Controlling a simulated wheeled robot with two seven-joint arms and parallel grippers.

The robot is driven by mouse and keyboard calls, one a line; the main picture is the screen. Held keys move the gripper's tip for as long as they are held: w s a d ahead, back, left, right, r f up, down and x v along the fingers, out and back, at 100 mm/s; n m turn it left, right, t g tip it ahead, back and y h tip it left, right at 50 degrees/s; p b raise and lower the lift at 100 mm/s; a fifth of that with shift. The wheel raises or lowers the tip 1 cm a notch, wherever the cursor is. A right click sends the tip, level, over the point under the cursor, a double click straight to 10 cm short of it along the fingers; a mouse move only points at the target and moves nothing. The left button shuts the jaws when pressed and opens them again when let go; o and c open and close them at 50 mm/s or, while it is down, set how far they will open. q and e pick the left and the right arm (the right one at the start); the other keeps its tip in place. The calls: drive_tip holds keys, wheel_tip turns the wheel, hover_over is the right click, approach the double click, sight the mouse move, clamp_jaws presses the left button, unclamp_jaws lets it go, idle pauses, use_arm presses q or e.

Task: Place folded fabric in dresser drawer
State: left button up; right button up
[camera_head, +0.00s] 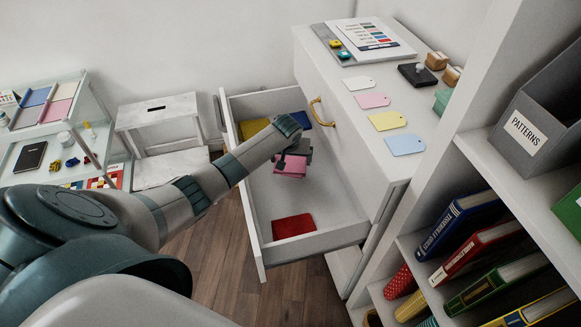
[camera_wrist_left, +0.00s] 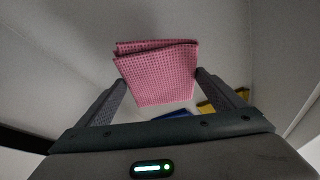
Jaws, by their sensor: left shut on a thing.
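The white dresser drawer (camera_head: 329,192) is pulled open from the dresser (camera_head: 343,108). My left gripper (camera_head: 293,157) reaches in over it from the left and is shut on a folded pink fabric (camera_head: 290,170). In the left wrist view the pink fabric (camera_wrist_left: 158,75) is between the two fingers. It hangs inside the drawer's outline; I cannot tell whether it touches the drawer floor. Folded yellow fabric (camera_head: 252,129) and blue fabric (camera_head: 301,119) lie at the drawer's far end. A folded red fabric (camera_head: 293,226) lies at the near end. My right gripper is out of view.
The dresser top holds several coloured tags (camera_head: 373,100), a printed card (camera_head: 371,34) and small blocks. A shelf unit (camera_head: 480,150) with books and a grey patterns box (camera_head: 532,125) stands close on the right. A white stool (camera_head: 160,112) and a rack (camera_head: 60,125) stand at the left.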

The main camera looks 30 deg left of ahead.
sight(290, 166)
use_arm(q)
drive_tip(key=shift+f, duration=0.1)
drive_tip(key=shift+f, duration=2.05)
drive_tip(key=shift+f, duration=0.15)
drive_tip(key=o, duration=0.8)
drive_tip(key=shift+p+v, duration=0.45)
drive_tip(key=shift+v, duration=5.7)
